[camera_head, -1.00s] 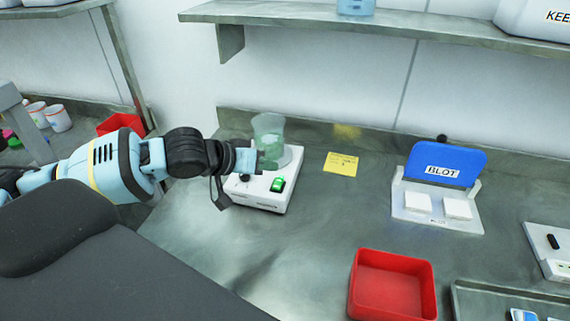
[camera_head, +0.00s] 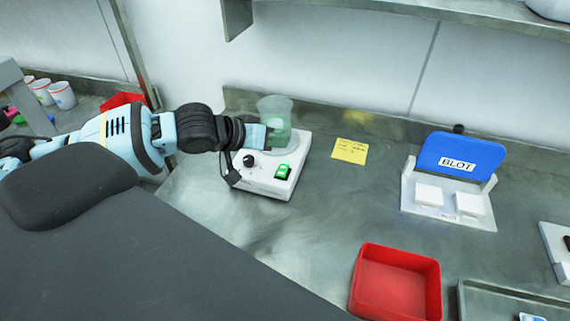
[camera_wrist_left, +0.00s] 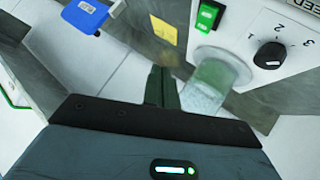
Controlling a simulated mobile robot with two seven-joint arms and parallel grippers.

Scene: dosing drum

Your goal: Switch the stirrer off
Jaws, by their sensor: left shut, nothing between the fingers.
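The stirrer (camera_head: 268,186) is a white box on the steel bench, with a black dial (camera_head: 249,161) and a lit green rocker switch (camera_head: 283,171) on its front. A beaker of greenish liquid (camera_head: 275,120) stands on its plate. My left gripper (camera_head: 268,136) is shut and empty, at the beaker's left side above the stirrer; I cannot tell whether it touches the beaker. In the left wrist view the shut fingers (camera_wrist_left: 162,88) are beside the beaker (camera_wrist_left: 210,85), with the green switch (camera_wrist_left: 207,16) and the numbered dial (camera_wrist_left: 270,54) beyond. My right gripper is not in view.
A yellow note (camera_head: 350,151) lies right of the stirrer. A blue BLOT holder (camera_head: 460,153) stands further right. A red tray (camera_head: 397,285) is at the front. A shelf (camera_head: 400,12) overhangs the back. Bench between the stirrer and red tray is clear.

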